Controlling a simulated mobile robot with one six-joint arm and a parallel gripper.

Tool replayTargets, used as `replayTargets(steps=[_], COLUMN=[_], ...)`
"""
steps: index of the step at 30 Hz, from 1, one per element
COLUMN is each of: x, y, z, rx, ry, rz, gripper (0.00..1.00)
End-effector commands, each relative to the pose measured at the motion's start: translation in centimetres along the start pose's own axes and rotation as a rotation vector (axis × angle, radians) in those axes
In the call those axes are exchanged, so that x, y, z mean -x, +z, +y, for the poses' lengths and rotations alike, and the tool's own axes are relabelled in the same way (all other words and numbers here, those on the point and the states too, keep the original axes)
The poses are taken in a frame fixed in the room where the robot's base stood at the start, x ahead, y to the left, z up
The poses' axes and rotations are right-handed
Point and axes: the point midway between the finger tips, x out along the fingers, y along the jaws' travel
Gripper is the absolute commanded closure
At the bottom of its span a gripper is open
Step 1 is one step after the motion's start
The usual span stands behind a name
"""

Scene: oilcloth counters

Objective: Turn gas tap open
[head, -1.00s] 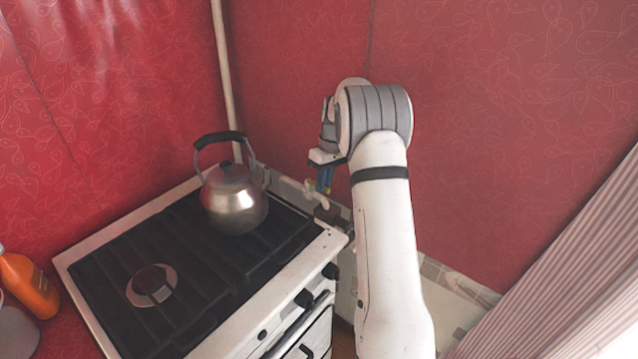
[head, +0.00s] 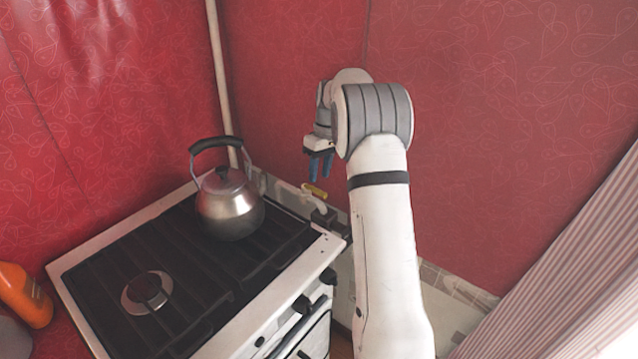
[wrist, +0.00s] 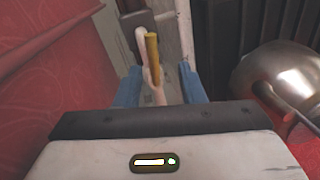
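The gas tap has a yellow handle (head: 315,190) on a pale pipe low along the back wall, behind the stove's right corner. The handle lies roughly along the pipe. In the wrist view the yellow handle (wrist: 153,60) shows beyond and between my two blue fingers, with the pale pipe beside it. My gripper (head: 319,168) hangs just above the tap in the head view, clear of the handle.
A steel kettle (head: 230,205) stands on the stove (head: 190,265) left of the tap; it also shows at right in the wrist view (wrist: 285,75). A vertical pipe (head: 220,85) runs up the wall corner. An orange bottle (head: 24,295) is at far left.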

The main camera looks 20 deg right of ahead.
Motion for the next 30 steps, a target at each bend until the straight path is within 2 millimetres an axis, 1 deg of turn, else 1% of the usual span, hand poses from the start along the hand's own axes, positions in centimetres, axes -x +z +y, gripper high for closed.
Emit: replayTargets(steps=[1, 3, 6, 9, 13, 19, 23, 25, 29, 30], x=[1.0, 2.2, 3.6, 4.4, 4.8, 4.8, 4.8, 4.7, 4.4, 4.3], y=[0.0, 0.0, 0.0, 0.0, 0.0, 0.0, -0.1, -0.1, -0.1, -0.1], z=[-0.2, -0.4, -0.7, -0.9, -1.1, -1.1, -1.3, -1.8, -3.4, -4.0], rx=[0.0, 0.0, 0.0, 0.001, 0.002, 0.001, 0.029, 0.094, 0.33, 0.427], ry=[0.002, 0.002, 0.001, 0.001, 0.0, 0.0, 0.008, 0.026, 0.09, 0.115], rz=[0.003, 0.003, 0.002, 0.001, 0.001, 0.001, -0.003, -0.01, -0.042, -0.057], gripper=[0.64, 0.64, 0.64, 0.64, 0.64, 0.64, 0.74, 0.8, 0.91, 0.94])
